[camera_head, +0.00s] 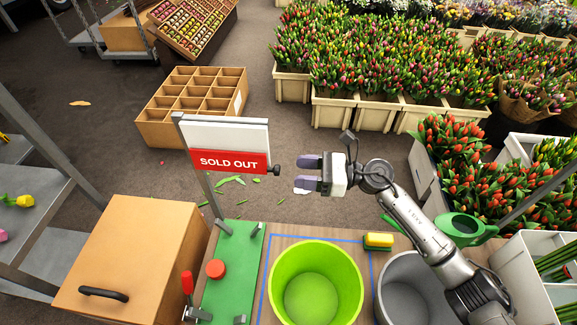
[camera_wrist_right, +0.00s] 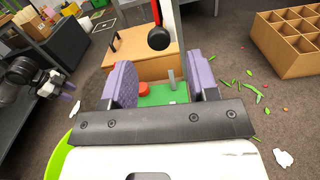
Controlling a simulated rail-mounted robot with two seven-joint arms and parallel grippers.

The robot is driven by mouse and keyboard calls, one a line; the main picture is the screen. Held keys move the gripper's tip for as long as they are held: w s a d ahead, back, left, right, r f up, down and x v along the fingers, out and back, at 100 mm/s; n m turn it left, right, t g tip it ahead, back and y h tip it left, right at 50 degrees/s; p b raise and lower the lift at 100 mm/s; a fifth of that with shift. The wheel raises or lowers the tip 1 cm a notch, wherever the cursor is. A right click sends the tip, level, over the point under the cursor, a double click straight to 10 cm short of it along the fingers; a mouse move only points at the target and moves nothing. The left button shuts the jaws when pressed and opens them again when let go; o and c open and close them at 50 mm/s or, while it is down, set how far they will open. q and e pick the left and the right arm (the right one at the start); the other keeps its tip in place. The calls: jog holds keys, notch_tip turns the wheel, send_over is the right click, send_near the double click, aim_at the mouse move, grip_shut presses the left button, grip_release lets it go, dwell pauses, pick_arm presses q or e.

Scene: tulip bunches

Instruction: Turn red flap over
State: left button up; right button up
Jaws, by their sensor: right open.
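The red flap (camera_head: 229,162) reads "SOLD OUT" and covers the lower part of a white sign board (camera_head: 228,133) on a grey post. A black knob (camera_head: 275,169) sticks out at the flap's right edge. My right gripper (camera_head: 306,174) is open and empty, just right of the knob and pointing at it. In the right wrist view the knob (camera_wrist_right: 158,38) shows ahead of the spread purple fingers (camera_wrist_right: 161,80), not between them; the flap (camera_wrist_right: 167,16) is seen edge-on. My left gripper (camera_wrist_right: 70,97) shows small at the left there, away from the sign.
Below the sign are a green base (camera_head: 229,258) with a red button (camera_head: 215,269), a lime bucket (camera_head: 315,246), a grey bucket (camera_head: 390,306) and a yellow sponge (camera_head: 379,239). A wooden box (camera_head: 134,244) stands left. Air between gripper and knob looks clear.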

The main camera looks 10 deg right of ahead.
jog(key=p+v, duration=0.1)
jog(key=v, duration=0.8)
jog(key=shift+p, duration=0.4)
jog(key=shift+d, duration=0.1)
